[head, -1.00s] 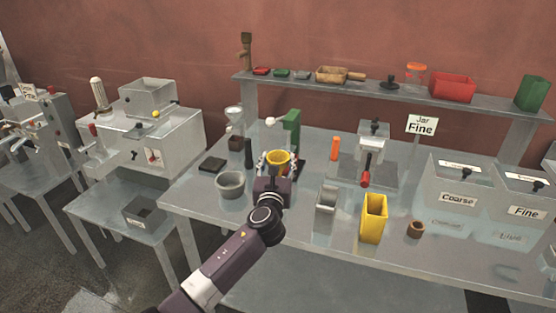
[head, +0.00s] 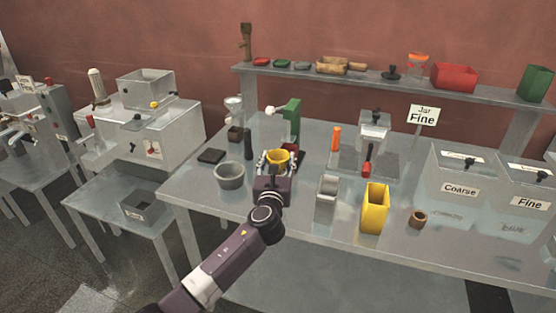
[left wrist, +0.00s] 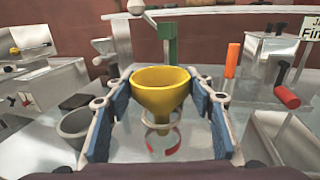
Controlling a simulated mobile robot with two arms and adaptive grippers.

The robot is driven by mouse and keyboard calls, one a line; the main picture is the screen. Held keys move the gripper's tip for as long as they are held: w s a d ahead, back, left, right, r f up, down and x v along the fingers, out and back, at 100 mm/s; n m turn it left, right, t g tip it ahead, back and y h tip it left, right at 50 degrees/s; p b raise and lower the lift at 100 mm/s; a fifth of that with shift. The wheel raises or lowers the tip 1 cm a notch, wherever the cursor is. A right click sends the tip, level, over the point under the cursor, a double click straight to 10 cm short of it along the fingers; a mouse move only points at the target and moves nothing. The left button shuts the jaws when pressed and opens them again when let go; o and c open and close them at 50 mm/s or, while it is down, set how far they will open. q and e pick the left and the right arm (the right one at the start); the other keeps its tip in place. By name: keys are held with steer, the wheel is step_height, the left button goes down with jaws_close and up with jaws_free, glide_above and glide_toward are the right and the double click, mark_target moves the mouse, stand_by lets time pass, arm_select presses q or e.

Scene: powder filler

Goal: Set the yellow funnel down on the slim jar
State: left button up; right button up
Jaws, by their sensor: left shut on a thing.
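My left gripper (head: 277,158) is shut on the yellow funnel (head: 278,156), which is upright with its wide mouth up. In the left wrist view the funnel (left wrist: 162,92) sits between the blue finger pads, spout down. A pale clear ring (left wrist: 177,127) shows around or behind the spout, with a red arc below it. This may be the rim and band of a see-through slim jar, but I cannot tell for sure, nor whether the spout touches it. My right gripper is not in view.
A green stand (head: 292,120) rises just behind the funnel. A grey bowl (head: 229,176) stands to the left. A grey square container (head: 326,198) and a yellow one (head: 375,208) stand to the right. A shelf (head: 300,74) runs along the back.

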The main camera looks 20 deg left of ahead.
arm_select(q)
steer(key=shift+f, duration=0.55)
stand_by(0.7)
steer(key=o, duration=1.3)
steer(key=shift+c, duration=0.2)
